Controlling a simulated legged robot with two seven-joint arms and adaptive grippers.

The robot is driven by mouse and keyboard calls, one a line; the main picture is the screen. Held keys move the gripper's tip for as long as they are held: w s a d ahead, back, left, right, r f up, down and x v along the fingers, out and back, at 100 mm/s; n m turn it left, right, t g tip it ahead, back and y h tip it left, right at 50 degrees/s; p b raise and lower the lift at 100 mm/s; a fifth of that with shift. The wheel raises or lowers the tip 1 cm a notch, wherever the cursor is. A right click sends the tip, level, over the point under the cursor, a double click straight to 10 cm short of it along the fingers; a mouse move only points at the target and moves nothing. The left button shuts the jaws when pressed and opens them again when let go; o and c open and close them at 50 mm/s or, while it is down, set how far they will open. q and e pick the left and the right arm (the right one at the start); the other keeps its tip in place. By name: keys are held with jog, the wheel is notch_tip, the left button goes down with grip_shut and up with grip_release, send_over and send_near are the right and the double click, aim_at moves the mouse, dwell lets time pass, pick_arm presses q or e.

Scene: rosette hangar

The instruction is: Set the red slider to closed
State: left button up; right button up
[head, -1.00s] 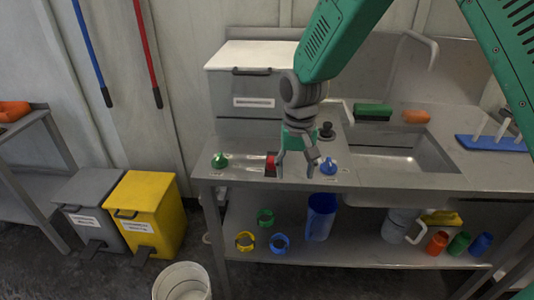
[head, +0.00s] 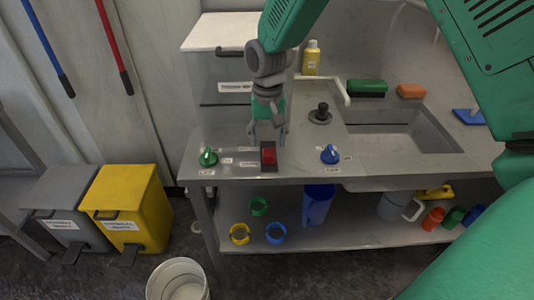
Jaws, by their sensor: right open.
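The red slider (head: 268,155) is a small red block on a dark mount at the front of the grey counter, between a green knob and a blue knob. Small white labels lie to its left, too small to read. My right gripper (head: 267,139) points down just behind and above the slider, with its fingers apart. The fingers look empty, and I cannot tell whether they touch the slider. My left gripper is not in view.
The green knob (head: 208,157) is left of the slider and the blue knob (head: 330,154) is right. A black knob (head: 320,113) stands behind, near the sink (head: 400,135). A grey box (head: 215,85) stands at the back left. Bins and a bucket (head: 178,281) are on the floor.

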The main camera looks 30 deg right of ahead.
aim_at(270, 151)
jog(key=f, duration=0.4)
jog(key=shift+s+d, duration=0.15)
jog(key=shift+d, duration=0.05)
jog(key=shift+a+f, duration=0.1)
jog(key=shift+f, duration=0.5)
